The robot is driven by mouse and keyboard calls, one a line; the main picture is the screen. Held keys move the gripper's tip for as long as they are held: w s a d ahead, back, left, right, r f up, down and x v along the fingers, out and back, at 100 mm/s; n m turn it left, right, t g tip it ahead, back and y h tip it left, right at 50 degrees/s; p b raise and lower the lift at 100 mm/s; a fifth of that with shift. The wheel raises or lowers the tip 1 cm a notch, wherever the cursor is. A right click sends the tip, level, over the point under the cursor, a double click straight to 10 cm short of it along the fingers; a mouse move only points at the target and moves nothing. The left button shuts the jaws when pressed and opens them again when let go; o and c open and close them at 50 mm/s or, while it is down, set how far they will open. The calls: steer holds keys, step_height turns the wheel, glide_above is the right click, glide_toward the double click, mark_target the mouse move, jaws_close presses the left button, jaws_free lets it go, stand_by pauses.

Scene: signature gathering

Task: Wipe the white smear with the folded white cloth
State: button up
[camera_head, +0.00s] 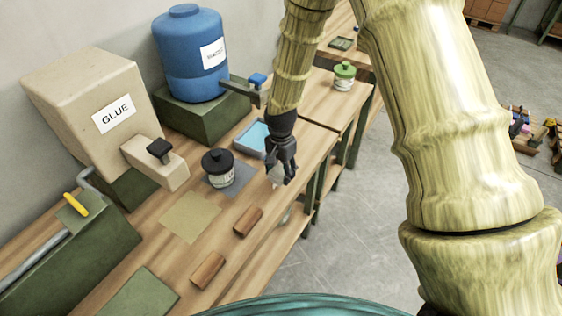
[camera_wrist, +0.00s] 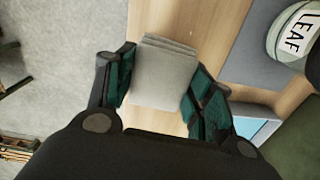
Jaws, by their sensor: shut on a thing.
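My gripper (camera_head: 282,178) points down over the right edge of the wooden bench in the head view. It is shut on the folded white cloth (camera_wrist: 165,76), which looks light grey and layered between my two fingers in the wrist view. In the head view only a small pale part of the cloth (camera_head: 276,174) shows beside the fingers. I cannot make out the white smear in either view. The wood under the cloth is partly hidden, and I cannot tell whether the cloth touches it.
A black-lidded jar (camera_head: 219,170) labelled LEAF stands on a grey mat left of my gripper. A blue tray (camera_head: 251,138) lies close behind. Two brown blocks (camera_head: 248,221) (camera_head: 208,270) lie nearer. A glue dispenser (camera_head: 90,95) and blue water tank (camera_head: 188,60) stand along the wall.

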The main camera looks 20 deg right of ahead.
steer(key=shift+r+p, duration=0.5)
steer(key=shift+r, duration=0.7)
